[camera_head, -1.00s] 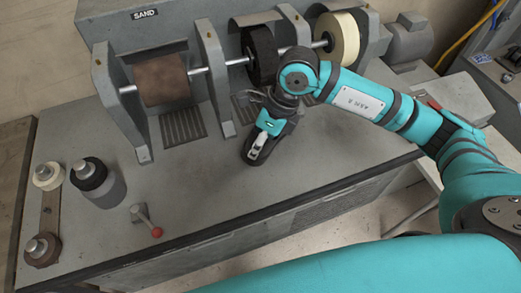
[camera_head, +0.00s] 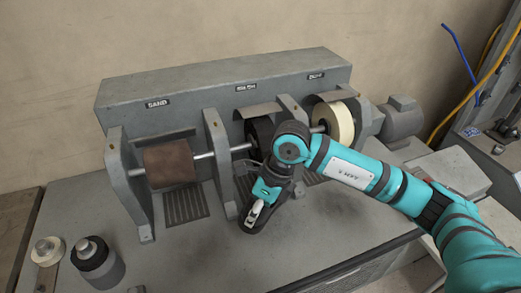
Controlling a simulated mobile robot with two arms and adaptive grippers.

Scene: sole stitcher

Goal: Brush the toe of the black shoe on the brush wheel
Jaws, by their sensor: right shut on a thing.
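My right gripper (camera_head: 257,213) is in front of the middle of the machine, shut on the black shoe (camera_head: 248,226). The dark toe end of the shoe shows at the gripper's lower left; the rest is hidden by the gripper and wrist. The black brush wheel (camera_head: 262,130) sits on the shaft under the middle hood, just behind my right wrist, which covers part of it. I cannot tell whether the shoe touches the wheel. My left gripper is not in view.
A brown sanding drum (camera_head: 168,167) is on the left of the shaft and a cream buffing wheel (camera_head: 333,122) on the right. Grey uprights (camera_head: 217,165) stand between them. The bench top (camera_head: 185,258) in front is clear.

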